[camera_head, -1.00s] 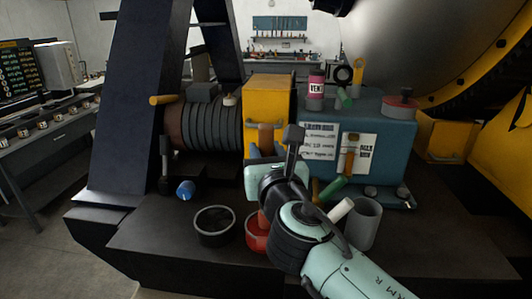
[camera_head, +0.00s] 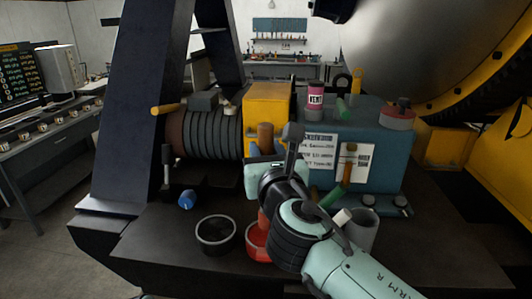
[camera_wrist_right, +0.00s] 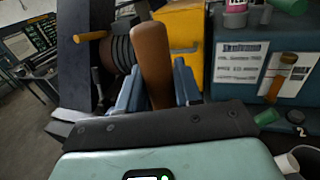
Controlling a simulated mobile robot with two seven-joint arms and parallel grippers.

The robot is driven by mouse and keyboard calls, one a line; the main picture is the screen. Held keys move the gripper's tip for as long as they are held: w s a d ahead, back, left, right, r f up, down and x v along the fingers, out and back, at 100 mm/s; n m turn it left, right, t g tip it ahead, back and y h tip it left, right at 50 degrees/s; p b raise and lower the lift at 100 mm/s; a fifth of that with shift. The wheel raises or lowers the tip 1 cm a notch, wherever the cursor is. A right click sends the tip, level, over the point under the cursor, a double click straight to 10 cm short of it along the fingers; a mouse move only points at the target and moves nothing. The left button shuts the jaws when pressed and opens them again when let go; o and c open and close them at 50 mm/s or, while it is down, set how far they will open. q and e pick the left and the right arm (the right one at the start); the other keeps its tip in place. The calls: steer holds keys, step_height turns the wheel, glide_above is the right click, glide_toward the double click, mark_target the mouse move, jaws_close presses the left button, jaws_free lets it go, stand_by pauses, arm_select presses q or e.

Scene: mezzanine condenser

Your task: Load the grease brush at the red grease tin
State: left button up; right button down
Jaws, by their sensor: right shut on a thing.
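My right gripper (camera_head: 264,158) is shut on a brown wooden handle (camera_head: 265,137), which I take to be the grease brush. In the right wrist view the handle (camera_wrist_right: 152,62) stands nearly upright between the two blue fingers (camera_wrist_right: 156,90). The red grease tin (camera_head: 256,244) stands on the dark bench below the gripper, partly covered by my right arm. A reddish piece shows just above the tin beside the arm; I cannot tell whether it is the brush's lower end. The bristles are not clearly visible. My left gripper is out of view.
An open black tin (camera_head: 216,236) stands left of the red one. A blue cylinder (camera_head: 187,200) lies farther left. A grey cup (camera_head: 362,232) stands right of my arm. Behind are a yellow block (camera_head: 268,105) and a teal box (camera_head: 385,150). The front left bench is clear.

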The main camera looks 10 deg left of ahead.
mark_target(267, 137)
steer(key=shift+r+p, duration=0.55)
steer(key=shift+r, duration=0.5)
steer(key=shift+w+r, duration=0.2)
steer(key=shift+r, duration=0.3)
steer(key=shift+s+r, duration=0.3)
steer(key=shift+r, duration=0.1)
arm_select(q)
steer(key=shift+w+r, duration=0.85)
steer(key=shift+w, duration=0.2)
arm_select(e)
steer(key=shift+w, duration=0.15)
